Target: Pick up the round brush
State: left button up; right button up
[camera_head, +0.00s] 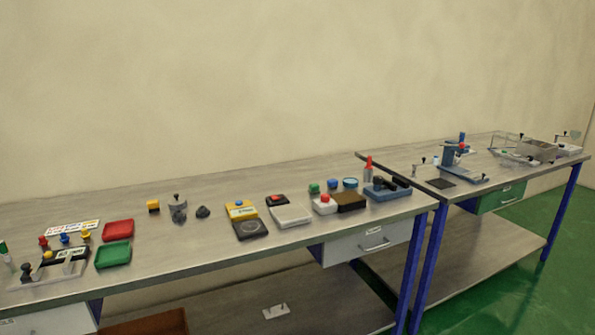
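I cannot make out a round brush for certain in the head view; the things on the benches are small and far off. A small dark lump (203,212) lies on the near bench, right of a grey metal piece with a knob on top (177,209); I cannot tell what either is. Neither of my grippers is in view.
The near bench (190,258) holds a red tray (118,230), a green tray (113,255), a yellow-and-black device (245,219), a white scale-like box (290,215) and a blue-based fixture (387,190). A second bench (400,158) stands at right with a blue press (452,160). Green floor (530,230) lies beyond.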

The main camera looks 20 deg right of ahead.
aim_at(369, 166)
jog(key=i+l+u, duration=0.15)
jog(key=l, duration=0.6)
jog(key=i+l+u, duration=0.2)
jog(key=l, duration=0.55)
jog(key=l+u, duration=0.15)
jog(key=l, duration=0.6)
